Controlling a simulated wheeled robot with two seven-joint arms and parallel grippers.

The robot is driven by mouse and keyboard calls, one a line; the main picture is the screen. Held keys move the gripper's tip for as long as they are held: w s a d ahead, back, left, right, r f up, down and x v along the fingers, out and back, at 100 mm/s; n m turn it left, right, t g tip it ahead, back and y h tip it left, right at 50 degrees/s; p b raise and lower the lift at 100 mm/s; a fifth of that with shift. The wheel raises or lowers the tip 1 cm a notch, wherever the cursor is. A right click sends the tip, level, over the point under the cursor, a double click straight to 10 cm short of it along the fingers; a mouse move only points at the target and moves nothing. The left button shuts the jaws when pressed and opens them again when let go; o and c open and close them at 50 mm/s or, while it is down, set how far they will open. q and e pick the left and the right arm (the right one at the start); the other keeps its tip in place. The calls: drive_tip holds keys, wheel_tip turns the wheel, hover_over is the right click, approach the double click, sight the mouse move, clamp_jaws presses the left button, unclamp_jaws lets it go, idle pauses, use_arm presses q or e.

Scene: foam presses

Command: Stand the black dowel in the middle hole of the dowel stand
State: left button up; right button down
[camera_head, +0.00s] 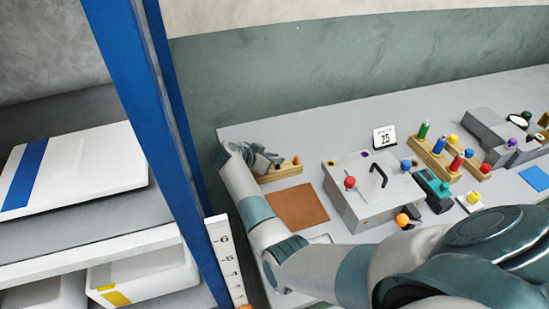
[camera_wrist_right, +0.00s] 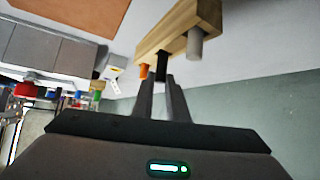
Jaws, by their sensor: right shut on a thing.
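The wooden dowel stand (camera_head: 283,172) is at the left end of the table in the head view, partly hidden by my right gripper (camera_head: 270,160). In the right wrist view the stand (camera_wrist_right: 170,31) appears upside down, with an orange dowel (camera_wrist_right: 144,71) at one end and a grey dowel (camera_wrist_right: 197,46) at the other. My right gripper (camera_wrist_right: 160,82) is shut on the black dowel (camera_wrist_right: 161,66), which is between these two. The black dowel's far end meets the stand in the picture. I cannot tell how deep it sits. My left gripper is not in view.
A brown mat (camera_head: 298,207) lies in front of the stand. A grey box with a red knob (camera_head: 350,182) stands to its right, with more blocks and coloured pegs beyond. A blue shelf post (camera_head: 150,120) rises left of the table.

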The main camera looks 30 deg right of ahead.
drive_tip(key=shift+f+b, duration=0.4)
drive_tip(key=shift+f, duration=0.4)
drive_tip(key=c, duration=1.7)
unclamp_jaws()
drive_tip(key=shift+o, duration=0.2)
drive_tip(key=shift+r, duration=0.15)
drive_tip(key=shift+r+b, duration=0.4)
drive_tip(key=shift+r, duration=0.15)
wheel_tip(320, 180, up, 2)
drive_tip(key=shift+r+b, duration=0.1)
drive_tip(key=shift+b, duration=0.45)
drive_tip(key=s+d+r+b, duration=0.3)
drive_tip(key=s+d+r, duration=0.2)
drive_tip(key=s, duration=0.5)
wheel_tip(320, 180, up, 2)
drive_tip(key=shift+s+d+r, duration=0.15)
drive_tip(key=shift+d+r, duration=0.05)
drive_tip(key=shift+d, duration=0.05)
